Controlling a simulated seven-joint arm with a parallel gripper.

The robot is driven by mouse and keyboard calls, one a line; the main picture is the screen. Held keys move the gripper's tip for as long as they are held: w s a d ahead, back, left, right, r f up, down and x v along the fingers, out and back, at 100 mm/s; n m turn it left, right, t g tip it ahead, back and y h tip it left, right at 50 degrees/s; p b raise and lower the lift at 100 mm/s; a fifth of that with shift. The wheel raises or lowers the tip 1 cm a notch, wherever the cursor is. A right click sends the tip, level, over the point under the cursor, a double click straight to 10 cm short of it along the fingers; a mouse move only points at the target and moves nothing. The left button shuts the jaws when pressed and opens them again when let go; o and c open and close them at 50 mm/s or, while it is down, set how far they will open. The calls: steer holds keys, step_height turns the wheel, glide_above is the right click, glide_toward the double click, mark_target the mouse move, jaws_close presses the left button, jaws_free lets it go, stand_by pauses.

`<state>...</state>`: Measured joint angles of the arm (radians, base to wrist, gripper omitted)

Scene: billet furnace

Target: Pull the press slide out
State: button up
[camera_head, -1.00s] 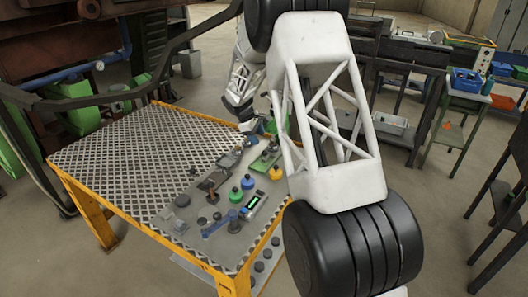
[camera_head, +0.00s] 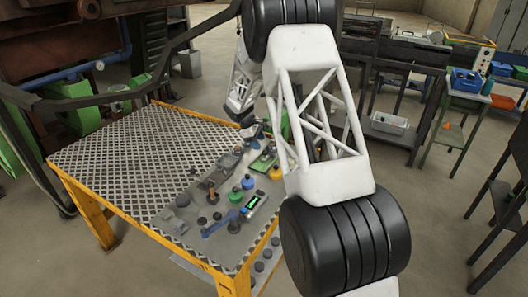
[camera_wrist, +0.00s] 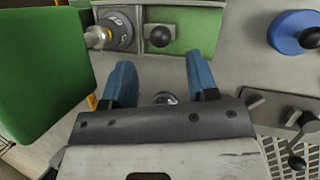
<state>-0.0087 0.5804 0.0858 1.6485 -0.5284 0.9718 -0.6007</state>
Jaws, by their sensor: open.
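My gripper (camera_wrist: 161,78) is open in the wrist camera, its two blue fingers apart with nothing clasped between them. Just beyond the fingertips is a black ball knob (camera_wrist: 160,36) on a green plate (camera_wrist: 190,30), which may be the press slide; I cannot be sure. The knob lies roughly in line with the gap and is apart from both fingers. A grey round fitting (camera_wrist: 122,30) sits beside the knob to the left. In the head camera the green plate (camera_head: 263,162) lies on the panel at the table's right side, near my wrist. The fingertips are hard to make out there.
A tall green block (camera_wrist: 42,70) stands close left of the fingers. A blue disc (camera_wrist: 290,35) with a black knob is to the right. Several other controls crowd the panel on the yellow-framed table (camera_head: 120,160). The table's left part is clear.

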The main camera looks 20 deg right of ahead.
mark_target(264, 151)
steer(key=shift+x, duration=3.1)
jaws_close()
